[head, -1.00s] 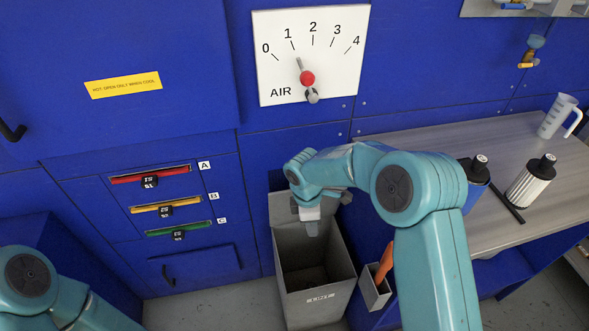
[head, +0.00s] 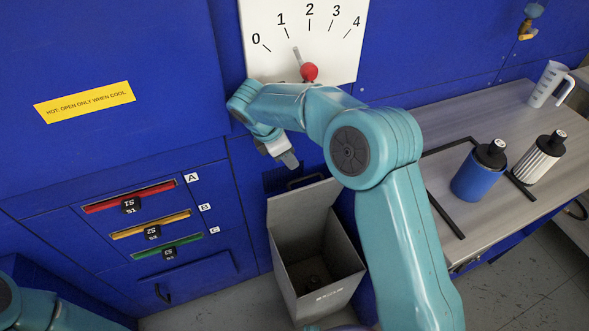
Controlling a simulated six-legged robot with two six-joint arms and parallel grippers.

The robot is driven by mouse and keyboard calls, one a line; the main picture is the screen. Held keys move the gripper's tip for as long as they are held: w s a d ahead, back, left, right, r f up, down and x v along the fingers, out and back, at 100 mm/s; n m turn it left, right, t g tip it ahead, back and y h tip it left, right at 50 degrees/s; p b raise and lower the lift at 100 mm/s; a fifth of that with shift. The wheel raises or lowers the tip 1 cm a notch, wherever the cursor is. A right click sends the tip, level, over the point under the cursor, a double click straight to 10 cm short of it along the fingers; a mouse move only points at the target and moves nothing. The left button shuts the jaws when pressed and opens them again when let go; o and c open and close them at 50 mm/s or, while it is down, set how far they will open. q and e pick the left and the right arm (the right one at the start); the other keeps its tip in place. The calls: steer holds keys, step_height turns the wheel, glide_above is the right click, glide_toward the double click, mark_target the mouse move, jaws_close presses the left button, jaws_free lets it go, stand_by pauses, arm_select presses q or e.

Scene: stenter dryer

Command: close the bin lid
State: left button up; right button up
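The grey bin (head: 325,277) stands on the floor against the blue machine, with an open top and a dark inside. Its grey lid (head: 302,205) is tilted up at the back edge, leaning toward the blue panel, with a dark handle at its top. My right gripper (head: 289,161) is above the lid, apart from it, pointing down. Its fingers look close together, but I cannot tell whether they are shut. My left arm (head: 30,310) shows only at the lower left corner; its gripper is out of view.
An air dial (head: 305,35) with a red-knobbed lever is on the wall behind my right arm. Red, yellow and green slots (head: 152,227) are at left. A workbench (head: 470,120) at right holds a blue canister (head: 478,172), a white ribbed canister (head: 540,158) and a jug (head: 549,85).

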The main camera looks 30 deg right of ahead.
glide_toward(303, 179)
steer(key=x, duration=0.6)
steer(key=shift+d+f, duration=0.15)
steer(key=shift+d, duration=0.4)
steer(key=shift+w+d+f, duration=0.1)
steer(key=shift+d+f, duration=0.1)
steer(key=shift+f, duration=0.45)
steer(key=shift+r, duration=0.1)
jaws_close()
